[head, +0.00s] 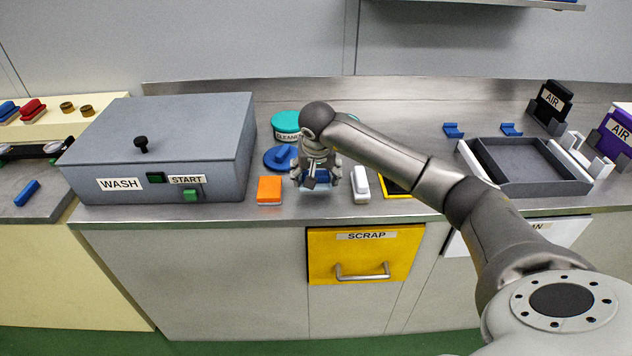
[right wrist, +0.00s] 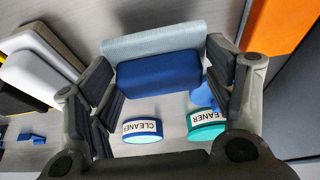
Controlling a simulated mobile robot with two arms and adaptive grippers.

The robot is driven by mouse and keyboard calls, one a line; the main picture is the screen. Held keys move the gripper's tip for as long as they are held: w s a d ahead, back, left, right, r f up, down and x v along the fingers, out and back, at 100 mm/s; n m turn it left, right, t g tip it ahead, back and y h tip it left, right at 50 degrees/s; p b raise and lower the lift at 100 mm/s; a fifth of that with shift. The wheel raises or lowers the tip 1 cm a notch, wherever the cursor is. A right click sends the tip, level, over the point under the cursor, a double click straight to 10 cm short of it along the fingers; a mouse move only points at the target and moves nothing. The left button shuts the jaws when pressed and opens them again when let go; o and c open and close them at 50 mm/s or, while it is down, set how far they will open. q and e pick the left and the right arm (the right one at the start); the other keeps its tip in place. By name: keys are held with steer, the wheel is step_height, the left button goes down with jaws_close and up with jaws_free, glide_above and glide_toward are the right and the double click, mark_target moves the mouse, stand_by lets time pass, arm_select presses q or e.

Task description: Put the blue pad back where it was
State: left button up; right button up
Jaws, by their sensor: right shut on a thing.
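The blue pad (right wrist: 158,82) has a dark blue body and a pale blue-grey face. In the right wrist view it sits between the two fingers of my right gripper (right wrist: 162,88), which is shut on it. In the head view my right gripper (head: 316,179) points down near the bench's front edge, and a pale blue strip of the pad (head: 317,190) shows under it. The gripper hides most of the pad there, and I cannot tell whether it touches the bench. An orange pad (head: 269,190) is to its left and a white pad (head: 360,184) to its right. My left gripper is not in view.
The grey WASH box (head: 165,140) is at left. A dark tray (head: 530,165) is at right. A yellow SCRAP drawer (head: 362,252) is below the bench edge.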

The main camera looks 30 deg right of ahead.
steer(key=shift+f, duration=1.35)
steer(key=shift+f, duration=0.15)
steer(key=o, duration=1.2)
steer(key=shift+s, duration=0.1)
steer(key=shift+a+r, duration=0.1)
steer(key=shift+r, duration=0.4)
steer(key=v, duration=1.1)
steer(key=shift+s+a+r, duration=0.1)
